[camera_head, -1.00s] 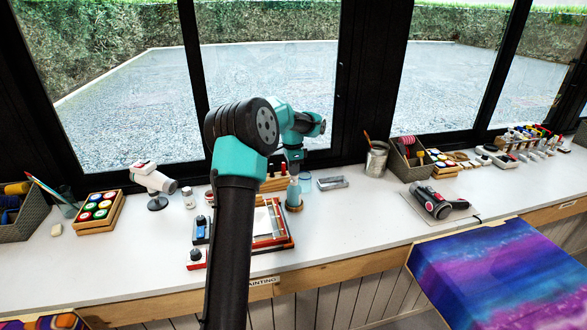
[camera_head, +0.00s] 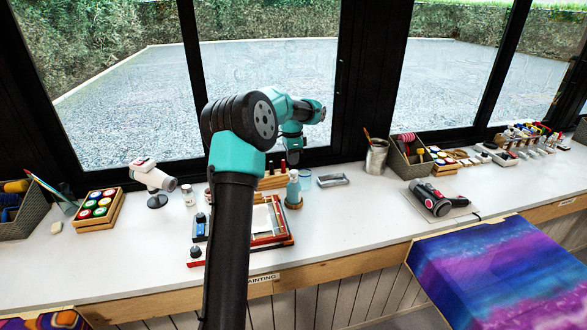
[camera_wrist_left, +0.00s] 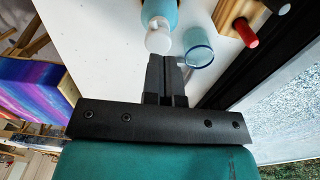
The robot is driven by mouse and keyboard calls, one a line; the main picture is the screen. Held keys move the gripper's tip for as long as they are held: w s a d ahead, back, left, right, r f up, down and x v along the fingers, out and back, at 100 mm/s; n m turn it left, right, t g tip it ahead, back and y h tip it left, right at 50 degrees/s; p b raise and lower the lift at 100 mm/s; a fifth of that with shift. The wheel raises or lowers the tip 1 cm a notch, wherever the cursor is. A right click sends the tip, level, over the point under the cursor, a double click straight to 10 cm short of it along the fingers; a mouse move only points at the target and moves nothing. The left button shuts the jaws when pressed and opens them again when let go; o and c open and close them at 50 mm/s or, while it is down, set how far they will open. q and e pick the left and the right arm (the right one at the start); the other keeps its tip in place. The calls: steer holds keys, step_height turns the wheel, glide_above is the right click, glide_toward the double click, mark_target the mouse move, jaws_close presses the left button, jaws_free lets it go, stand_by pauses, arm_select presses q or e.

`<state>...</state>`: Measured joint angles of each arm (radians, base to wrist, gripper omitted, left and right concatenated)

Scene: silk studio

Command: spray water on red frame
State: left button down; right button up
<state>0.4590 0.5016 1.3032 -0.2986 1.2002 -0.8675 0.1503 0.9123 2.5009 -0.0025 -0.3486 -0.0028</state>
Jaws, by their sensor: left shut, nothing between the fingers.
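A light-blue bottle with a white top (camera_head: 293,188) stands upright on the white counter, right of the red frame. The red frame (camera_head: 286,241) lies flat with a pale panel inside, partly hidden by my left arm. My left gripper (camera_head: 292,160) is just above and behind the bottle in the head view. In the left wrist view, its fingers (camera_wrist_left: 167,66) are shut and empty, with their tips close to the white top of the bottle (camera_wrist_left: 160,14). Whether they touch it is unclear. My right gripper is not in view.
A clear blue-rimmed glass (camera_wrist_left: 198,50) stands close beside the bottle. A rack with red and dark sticks (camera_head: 272,181) is behind it. A grey metal tin (camera_head: 333,180) lies to the right. The counter (camera_head: 360,215) is clear further right. Windows rise behind.

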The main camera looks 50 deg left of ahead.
mark_target(294, 171)
arm_select(q)
step_height(294, 171, up, 9)
steer(key=shift+a+r, duration=0.2)
stand_by(0.6)
steer(key=shift+w+r, duration=0.1)
steer(key=shift+r, duration=0.7)
steer(key=shift+f, duration=0.1)
steer(key=f, duration=1.4)
steer(key=shift+d, duration=0.3)
